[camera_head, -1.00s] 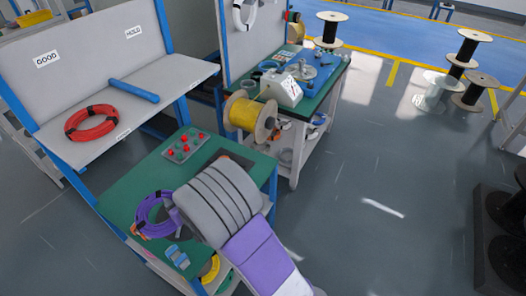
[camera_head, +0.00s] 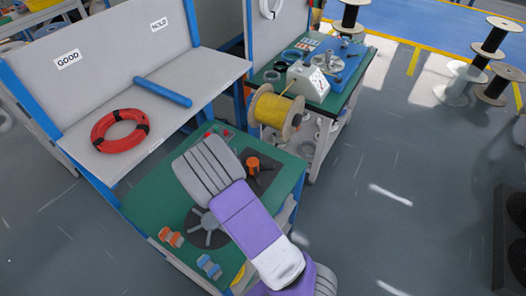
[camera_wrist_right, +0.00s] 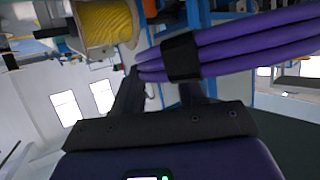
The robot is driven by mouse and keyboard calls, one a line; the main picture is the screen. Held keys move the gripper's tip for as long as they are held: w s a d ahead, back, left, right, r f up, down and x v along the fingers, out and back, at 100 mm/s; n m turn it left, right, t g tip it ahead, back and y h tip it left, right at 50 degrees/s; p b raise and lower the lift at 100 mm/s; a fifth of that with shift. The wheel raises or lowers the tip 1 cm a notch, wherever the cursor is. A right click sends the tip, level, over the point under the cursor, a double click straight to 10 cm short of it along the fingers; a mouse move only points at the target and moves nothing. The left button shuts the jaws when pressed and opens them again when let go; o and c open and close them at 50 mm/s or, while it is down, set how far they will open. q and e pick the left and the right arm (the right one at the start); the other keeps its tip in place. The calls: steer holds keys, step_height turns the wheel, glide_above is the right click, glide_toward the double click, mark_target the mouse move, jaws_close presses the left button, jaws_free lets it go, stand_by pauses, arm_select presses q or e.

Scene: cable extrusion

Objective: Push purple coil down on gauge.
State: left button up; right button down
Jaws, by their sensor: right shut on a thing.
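The purple coil (camera_wrist_right: 255,45) crosses the upper part of the right wrist view as several thick strands bound with a black band. My right gripper (camera_wrist_right: 160,82) is shut on it near the band. In the head view my right arm's grey and purple links hide this gripper and the coil. A dark round disc with grey spokes (camera_head: 207,232) lies on the green table, partly behind my arm. A dark plate with an orange knob (camera_head: 253,164) is beyond it. I cannot tell which is the gauge. My left gripper is out of view.
The green table (camera_head: 150,205) also carries small orange and blue clips. A red coil (camera_head: 120,131) and a blue bar (camera_head: 162,91) lie on the grey shelf marked GOOD. A yellow spool (camera_head: 277,110) stands by the back bench.

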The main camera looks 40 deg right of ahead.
steer(key=s+d+f+m+g+h, duration=0.1)
steer(key=s+d+f+m+g, duration=0.1)
steer(key=d+f, duration=0.1)
steer(key=s+d+f+m+g+h+b, duration=0.1)
steer(key=s+d+f+m+g+h, duration=0.1)
steer(key=d+f+m, duration=0.1)
steer(key=s+d+f+m+g+h, duration=0.1)
steer(key=s+d+f+m+g, duration=0.1)
steer(key=d, duration=0.3)
steer(key=shift+s+d+f+m+g+b, duration=0.25)
steer(key=shift+d+f+m+g+b, duration=0.05)
steer(key=shift+f+m+g, duration=0.3)
steer(key=shift+r, duration=0.1)
steer(key=shift+s+a, duration=0.1)
steer(key=shift+a, duration=0.05)
stand_by(0.4)
steer(key=shift+f+b, duration=0.65)
steer(key=shift+f, duration=0.3)
steer(key=shift+a+f, duration=0.1)
stand_by(0.6)
